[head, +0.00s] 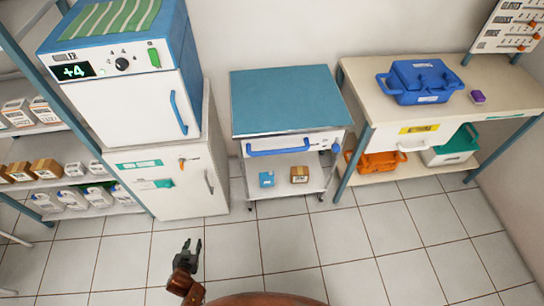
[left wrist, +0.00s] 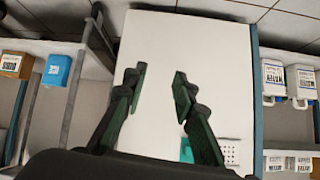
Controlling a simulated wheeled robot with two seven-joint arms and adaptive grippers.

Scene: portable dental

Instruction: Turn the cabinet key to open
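The white cabinet (head: 185,202) stands at left in the head view, with the white and blue fridge on top of it. A small orange key (head: 182,163) sits on its upper front, left of a grey upright handle (head: 209,183). My left gripper (head: 191,245) is over the floor in front of the cabinet, apart from it and from the key. In the left wrist view the two fingers (left wrist: 160,85) are spread with nothing between them, facing a white front (left wrist: 160,45). I cannot make out the key there. My right gripper is not in view.
The fridge (head: 140,95) has a lit green display. Shelves (head: 50,182) with boxes and bottles stand at left. A blue-topped cart (head: 287,100) and a bench (head: 500,80) with a blue crate (head: 420,85) stand to the right. The tiled floor (head: 280,245) is clear.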

